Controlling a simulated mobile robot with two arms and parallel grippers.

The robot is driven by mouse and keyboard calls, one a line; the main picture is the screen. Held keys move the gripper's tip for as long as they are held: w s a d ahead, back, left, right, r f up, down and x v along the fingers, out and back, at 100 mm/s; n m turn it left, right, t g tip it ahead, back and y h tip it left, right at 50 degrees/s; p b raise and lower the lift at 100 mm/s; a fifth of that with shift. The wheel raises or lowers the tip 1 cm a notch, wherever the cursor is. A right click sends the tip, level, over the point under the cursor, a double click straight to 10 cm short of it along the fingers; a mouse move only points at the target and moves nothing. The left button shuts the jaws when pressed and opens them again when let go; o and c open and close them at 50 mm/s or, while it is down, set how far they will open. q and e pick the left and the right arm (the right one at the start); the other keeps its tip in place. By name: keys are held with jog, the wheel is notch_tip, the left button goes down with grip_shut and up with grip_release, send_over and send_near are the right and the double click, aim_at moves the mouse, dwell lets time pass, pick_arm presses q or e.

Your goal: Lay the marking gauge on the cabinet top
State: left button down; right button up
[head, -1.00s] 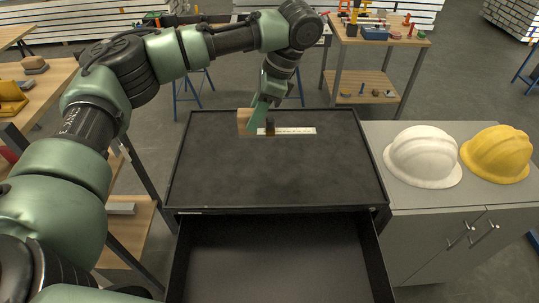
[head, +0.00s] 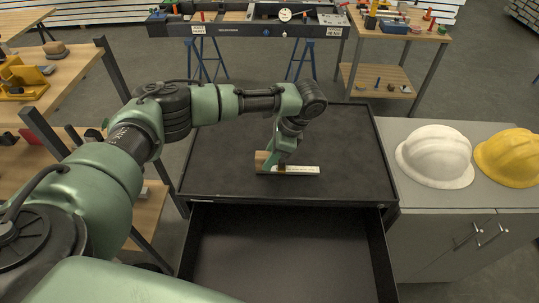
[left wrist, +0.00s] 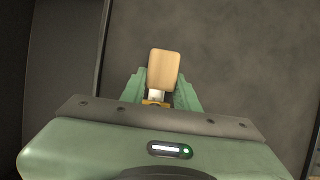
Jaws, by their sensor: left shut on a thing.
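The marking gauge has a wooden block (head: 262,161) and a pale, ruler-like beam (head: 303,169) reaching right. My left gripper (head: 280,163) is shut on the gauge beside the block and hides part of it. The gauge lies level over the front half of the black cabinet top (head: 225,152); I cannot tell whether it touches the surface. In the left wrist view the gauge's block (left wrist: 164,70) sticks out past my gripper fingers (left wrist: 160,97), with the dark top behind it. My right gripper is not in view.
The cabinet's drawer (head: 285,245) is open and empty below the front edge. A raised rim borders the top, which is otherwise clear. A white helmet (head: 434,155) and a yellow helmet (head: 508,155) sit on a grey cabinet at right. Wooden shelves stand at left.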

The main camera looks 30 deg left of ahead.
aim_at(284, 160)
pick_arm(q)
jog(key=shift+f, duration=0.1)
jog(key=c, duration=1)
grip_release()
jog(key=shift+c, duration=0.2)
jog(key=shift+w+d+r+b, duration=0.1)
jog(key=shift+d+r+b, duration=0.15)
jog(key=shift+r+b, duration=0.15)
jog(key=b+v, duration=0.2)
jog(key=v, duration=0.9)
jog(key=shift+r+b, duration=0.15)
jog(key=shift+b, duration=0.15)
